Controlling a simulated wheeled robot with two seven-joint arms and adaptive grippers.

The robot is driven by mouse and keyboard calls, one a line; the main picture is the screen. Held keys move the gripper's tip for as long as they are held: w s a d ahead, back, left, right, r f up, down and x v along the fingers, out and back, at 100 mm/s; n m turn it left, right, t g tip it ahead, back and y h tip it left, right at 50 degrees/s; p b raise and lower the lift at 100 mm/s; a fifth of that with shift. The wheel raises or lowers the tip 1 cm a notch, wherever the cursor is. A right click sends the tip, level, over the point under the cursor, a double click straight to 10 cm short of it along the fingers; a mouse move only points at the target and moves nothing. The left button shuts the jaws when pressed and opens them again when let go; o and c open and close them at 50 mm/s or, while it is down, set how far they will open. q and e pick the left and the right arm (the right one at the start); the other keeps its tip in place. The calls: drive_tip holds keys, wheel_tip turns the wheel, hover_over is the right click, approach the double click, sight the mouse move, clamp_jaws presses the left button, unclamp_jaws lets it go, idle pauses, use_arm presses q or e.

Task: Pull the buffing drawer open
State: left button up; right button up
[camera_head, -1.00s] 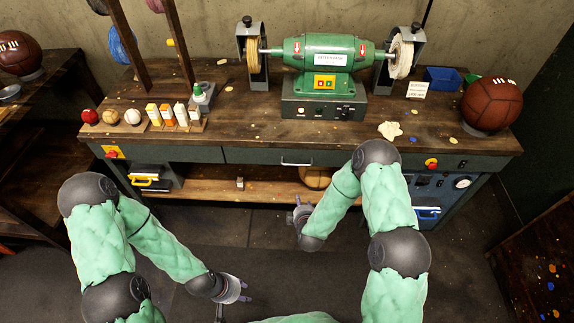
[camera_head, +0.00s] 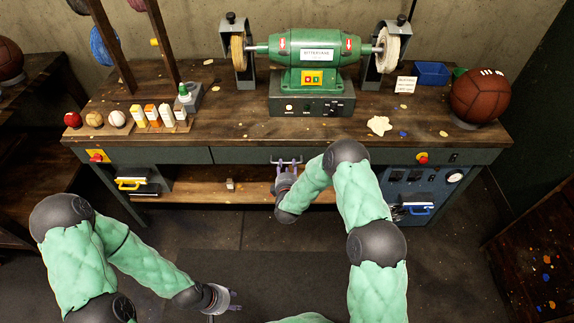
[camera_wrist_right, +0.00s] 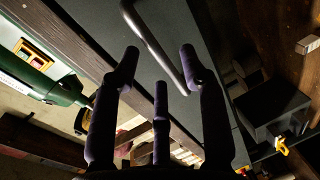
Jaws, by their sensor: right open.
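The buffing drawer (camera_head: 235,155) is a dark grey-green front under the bench top, below the grinder, and it looks shut. Its metal bar handle is partly hidden by my right gripper (camera_head: 287,162) in the head view. In the right wrist view the handle (camera_wrist_right: 150,36) runs slantwise between the spread fingertips of my right gripper (camera_wrist_right: 159,53). The fingers are open; I cannot tell whether they touch the bar. My left gripper (camera_head: 234,300) is low, well away from the bench; its fingers look apart and empty.
The green buffing machine (camera_head: 312,60) stands on the workbench (camera_head: 230,120). A leather ball (camera_head: 480,95) sits at the right end. A lower shelf (camera_head: 200,190) lies beneath the drawer. A blue panel with knobs and a gauge (camera_head: 400,180) is at the right. Floor in front is clear.

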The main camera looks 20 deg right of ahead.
sight(287, 163)
drive_tip(key=shift+b+x, duration=0.35)
drive_tip(key=shift+x, duration=1.15)
clamp_jaws()
drive_tip(key=shift+s, duration=0.15)
